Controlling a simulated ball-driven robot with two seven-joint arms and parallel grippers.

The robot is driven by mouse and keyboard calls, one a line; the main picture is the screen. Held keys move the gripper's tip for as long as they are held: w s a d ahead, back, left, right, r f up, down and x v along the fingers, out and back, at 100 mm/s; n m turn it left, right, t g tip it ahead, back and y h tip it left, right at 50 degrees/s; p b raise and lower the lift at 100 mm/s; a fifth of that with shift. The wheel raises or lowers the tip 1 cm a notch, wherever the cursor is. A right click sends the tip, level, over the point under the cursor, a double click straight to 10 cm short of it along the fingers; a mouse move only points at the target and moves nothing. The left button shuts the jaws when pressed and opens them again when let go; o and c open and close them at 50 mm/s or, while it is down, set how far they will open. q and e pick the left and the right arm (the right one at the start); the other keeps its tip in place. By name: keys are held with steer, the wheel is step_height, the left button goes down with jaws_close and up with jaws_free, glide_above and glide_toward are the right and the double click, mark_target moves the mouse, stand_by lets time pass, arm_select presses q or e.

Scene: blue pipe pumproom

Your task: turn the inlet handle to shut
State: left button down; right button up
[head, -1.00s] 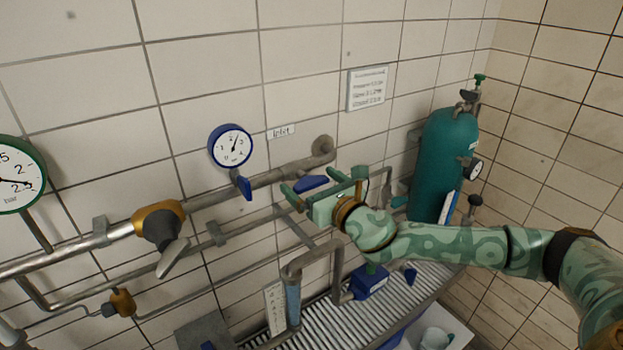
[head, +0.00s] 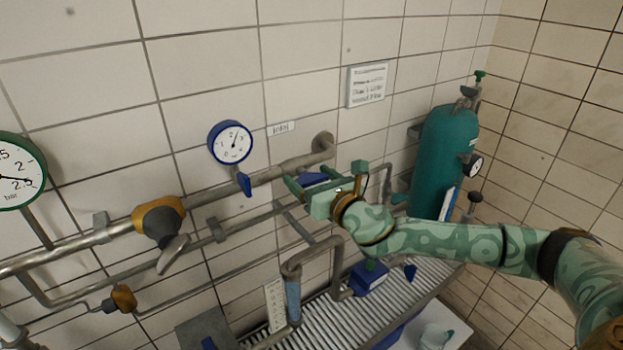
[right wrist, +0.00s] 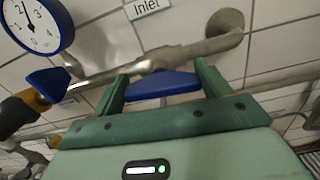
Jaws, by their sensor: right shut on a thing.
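The blue inlet handle (head: 313,180) sits on the grey wall pipe, under the small label at the middle of the head view. In the right wrist view the handle (right wrist: 162,86) lies crosswise between the two green fingers, just in front of the pipe and roughly along it. My right gripper (head: 322,177) comes in from the right and is shut on the handle, with a finger at each side of it. It also shows in the right wrist view (right wrist: 161,74). The handle's far side and stem are partly hidden. My left gripper is out of view.
A blue-rimmed gauge (head: 230,143) with a blue lever (head: 244,184) is left of the handle. A yellow-collared valve (head: 160,220) is further left. A teal gas cylinder (head: 443,160) stands right. Below are a bent pipe (head: 337,262) and a slatted bench (head: 320,318).

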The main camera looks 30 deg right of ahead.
steer(key=m, duration=0.4)
steer(key=shift+d, duration=0.1)
steer(key=m+p, duration=0.1)
steer(key=m, duration=0.3)
steer(key=shift+d+m, duration=0.1)
steer(key=shift+m, duration=0.3)
steer(key=m+p, duration=0.1)
steer(key=m, duration=0.4)
steer(key=shift+f, duration=0.1)
steer(key=shift+d+f+m+p, duration=0.15)
steer(key=shift+m+p, duration=0.75)
steer(key=shift+m, duration=0.9)
steer(key=o, duration=1)
